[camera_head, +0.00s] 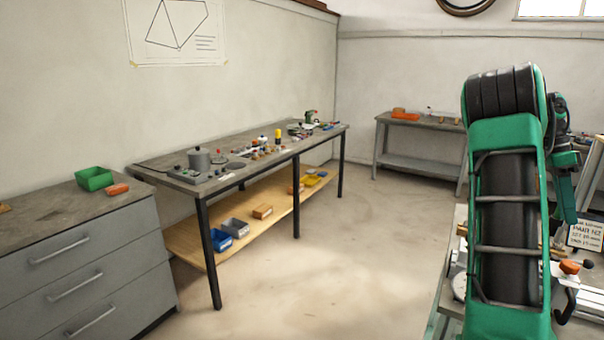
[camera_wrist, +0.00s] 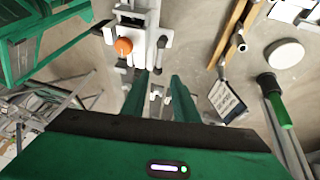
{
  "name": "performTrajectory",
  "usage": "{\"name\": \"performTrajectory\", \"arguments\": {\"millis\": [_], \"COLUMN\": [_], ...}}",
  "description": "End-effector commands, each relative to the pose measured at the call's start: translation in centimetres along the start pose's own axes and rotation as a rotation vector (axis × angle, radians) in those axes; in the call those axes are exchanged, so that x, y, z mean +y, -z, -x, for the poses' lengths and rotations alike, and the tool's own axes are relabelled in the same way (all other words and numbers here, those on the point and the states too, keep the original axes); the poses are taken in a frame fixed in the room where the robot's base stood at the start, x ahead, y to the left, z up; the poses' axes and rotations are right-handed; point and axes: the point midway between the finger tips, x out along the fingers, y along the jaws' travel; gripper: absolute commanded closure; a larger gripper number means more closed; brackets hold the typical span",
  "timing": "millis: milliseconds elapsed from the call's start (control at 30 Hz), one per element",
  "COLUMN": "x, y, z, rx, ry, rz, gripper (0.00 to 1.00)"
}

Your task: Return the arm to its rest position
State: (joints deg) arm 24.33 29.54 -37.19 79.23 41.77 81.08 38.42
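My arm (camera_head: 507,200), green and black, rises at the right of the head view and covers part of the bench behind it. In the wrist view, the two green fingers of my gripper (camera_wrist: 160,80) stand apart with a gap between them. Nothing is held between them. Beyond the fingertips are light metal jig parts (camera_wrist: 138,15) and an orange knob (camera_wrist: 124,46). I cannot tell how far the fingertips are from these parts. The fingers are not clearly visible in the head view.
A jig bench with a sign (camera_head: 586,234) stands at the right, near my arm. A long workbench (camera_head: 150,160) holds a pot and small parts. A grey drawer cabinet (camera_head: 85,255) stands at the left, and another bench (camera_head: 425,163) at the back. The middle floor (camera_head: 330,240) is clear.

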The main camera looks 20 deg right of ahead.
Motion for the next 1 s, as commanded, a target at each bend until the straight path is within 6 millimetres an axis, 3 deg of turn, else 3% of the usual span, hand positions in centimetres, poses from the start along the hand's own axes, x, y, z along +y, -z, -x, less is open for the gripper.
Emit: {"name": "performTrajectory", "arguments": {"millis": [167, 367, 767, 1000], "x": [1.9, 6.8, 18.8, 27.0], "y": [-1.0, -4.5, -13.5, -18.7], "z": [0.0, -0.5, -2.8, -5.7], "rx": [-0.032, -0.099, -0.166, -0.152], "ry": [0.011, 0.060, 0.235, 0.365], "rz": [0.101, 0.396, 1.062, 1.457], "gripper": [0.73, 0.73, 0.73, 0.73]}}
